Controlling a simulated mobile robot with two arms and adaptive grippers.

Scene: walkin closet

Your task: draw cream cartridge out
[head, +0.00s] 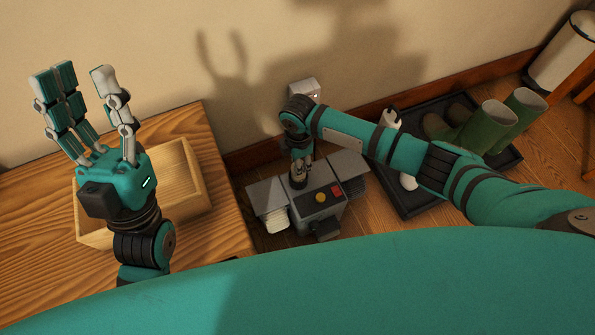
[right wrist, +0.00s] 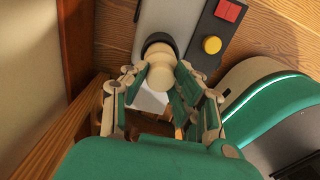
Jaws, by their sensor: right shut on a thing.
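The grey machine (head: 354,166) stands on the floor below the wall, with a dark panel carrying a yellow and a red button. The cream cartridge (right wrist: 161,65) shows in the right wrist view as a round cream knob at a dark ring on the machine. My right gripper (right wrist: 161,76) is shut on it, with fingers on both sides. In the head view my right gripper (head: 300,172) is over the machine's middle, and the cartridge is mostly hidden there. My left gripper (head: 84,80) is open and empty, raised with fingers up above the wooden table.
A wooden box (head: 197,172) sits on the wooden table (head: 20,225) at left. Green boots (head: 487,127) stand on a black tray (head: 413,203) right of the machine, near a white bottle (head: 390,118). A white bin (head: 562,50) stands far right. The wall is close behind.

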